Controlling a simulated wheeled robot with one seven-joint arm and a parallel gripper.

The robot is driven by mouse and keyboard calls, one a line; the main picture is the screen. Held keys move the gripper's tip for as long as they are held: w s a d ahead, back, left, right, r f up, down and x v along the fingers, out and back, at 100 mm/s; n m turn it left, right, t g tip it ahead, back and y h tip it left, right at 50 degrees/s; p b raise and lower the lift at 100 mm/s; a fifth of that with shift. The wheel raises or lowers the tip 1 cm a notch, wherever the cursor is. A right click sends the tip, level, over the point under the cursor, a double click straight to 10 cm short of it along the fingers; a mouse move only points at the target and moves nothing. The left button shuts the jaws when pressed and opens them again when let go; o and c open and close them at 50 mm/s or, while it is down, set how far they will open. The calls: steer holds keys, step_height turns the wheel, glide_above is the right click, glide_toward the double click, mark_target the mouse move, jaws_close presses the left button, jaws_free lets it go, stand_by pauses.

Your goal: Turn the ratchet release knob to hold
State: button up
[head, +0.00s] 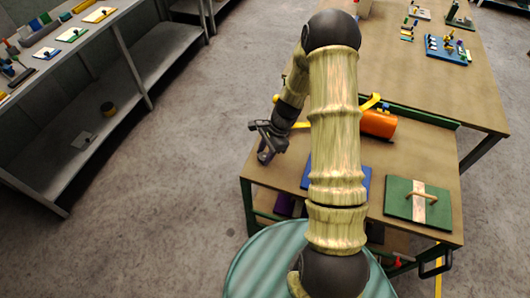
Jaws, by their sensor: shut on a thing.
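My gripper (266,150) is at the left edge of the near wooden bench, pointing down. It is shut on a small dark purplish thing (265,157), which is mostly hidden by the fingers. I cannot tell for sure whether this is the ratchet release knob, nor which way any knob or marking points. An orange roll-like body (378,123) with yellow strips beside it lies on the bench, right of my arm. My arm covers the middle of the bench.
The near bench (283,174) also bears a blue plate (363,178) partly behind my arm and a green board (405,203) with a wooden handle. A larger table (455,95) with small parts stands behind. Grey shelving (125,75) stands left, with clear floor between.

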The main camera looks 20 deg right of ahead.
steer(key=shift+w+n, duration=0.1)
steer(key=shift+n, duration=0.2)
steer(key=n+g, duration=0.1)
steer(key=n, duration=0.2)
steer(key=shift+w+h, duration=0.1)
steer(key=shift+h, duration=0.3)
steer(key=n+g, duration=0.1)
steer(key=n, duration=0.2)
steer(key=n+h, duration=0.1)
steer(key=n, duration=0.1)
steer(key=shift+w+a+n+g, duration=0.1)
steer(key=shift+a+n+g, duration=0.05)
steer(key=shift+n+g, duration=0.25)
steer(key=n+h, duration=0.1)
steer(key=n, duration=0.1)
steer(key=n+h, duration=0.1)
steer(key=n, duration=0.1)
steer(key=shift+a+n+g, duration=0.1)
steer(key=shift+n+g, duration=0.2)
steer(key=shift+g, duration=0.1)
steer(key=shift+a+n+h, duration=0.1)
steer(key=shift+n+h, duration=0.6)
steer(key=shift+n, duration=1.2)
steer(key=o, duration=1)
steer(key=shift+r, duration=0.1)
